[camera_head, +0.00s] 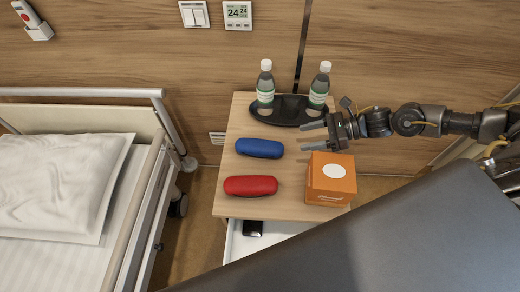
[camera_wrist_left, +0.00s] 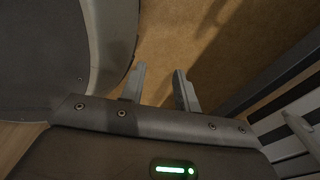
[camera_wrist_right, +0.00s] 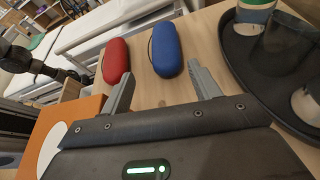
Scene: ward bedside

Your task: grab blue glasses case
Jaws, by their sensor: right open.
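The blue glasses case (camera_head: 259,148) lies on the wooden bedside table (camera_head: 232,206), behind the red case and in front of the black tray. It also shows in the right wrist view (camera_wrist_right: 166,50), ahead of the fingers. My right gripper (camera_head: 313,136) comes in from the right, open and empty, with its fingers pointing left toward the blue case and a gap between them. In the right wrist view its fingers (camera_wrist_right: 163,86) are spread apart. My left gripper (camera_wrist_left: 160,86) shows only in its wrist view, with its fingers apart and empty over the floor.
A red case (camera_head: 250,186) lies in front of the blue one. An orange box (camera_head: 331,180) stands below my right gripper in the picture. A black tray (camera_head: 284,118) holds two bottles (camera_head: 265,85). A drawer (camera_head: 236,245) is open, with a dark object inside. A bed (camera_head: 60,190) stands left.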

